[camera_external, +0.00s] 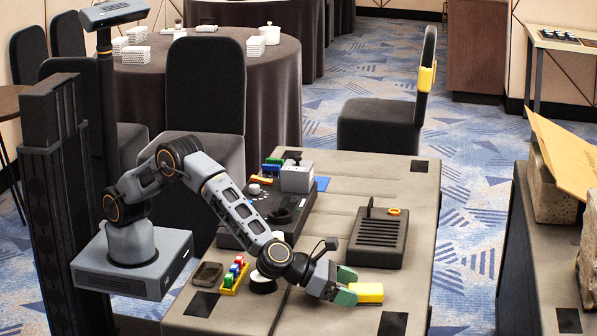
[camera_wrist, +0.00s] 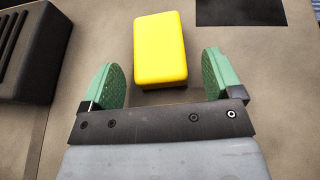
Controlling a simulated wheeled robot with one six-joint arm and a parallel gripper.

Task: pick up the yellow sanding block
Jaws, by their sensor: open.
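The yellow sanding block (camera_external: 367,292) lies on the grey table near its front edge. In the wrist view the yellow sanding block (camera_wrist: 160,48) is a rounded rectangle lying flat, just ahead of the gap between my fingers. My gripper (camera_external: 346,285) is low over the table, right beside the block. In the wrist view my gripper (camera_wrist: 160,88) is open, with one green finger pad on each side and nothing between them. The block's near end lies close to the finger line, apart from both pads. No part of the block is hidden there.
A black slotted case (camera_external: 378,237) with a handle stands behind the block; its edge shows at left in the wrist view (camera_wrist: 32,45). A small tray of coloured pieces (camera_external: 235,275) and a black console (camera_external: 268,217) are to the left. Bare table surrounds the block.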

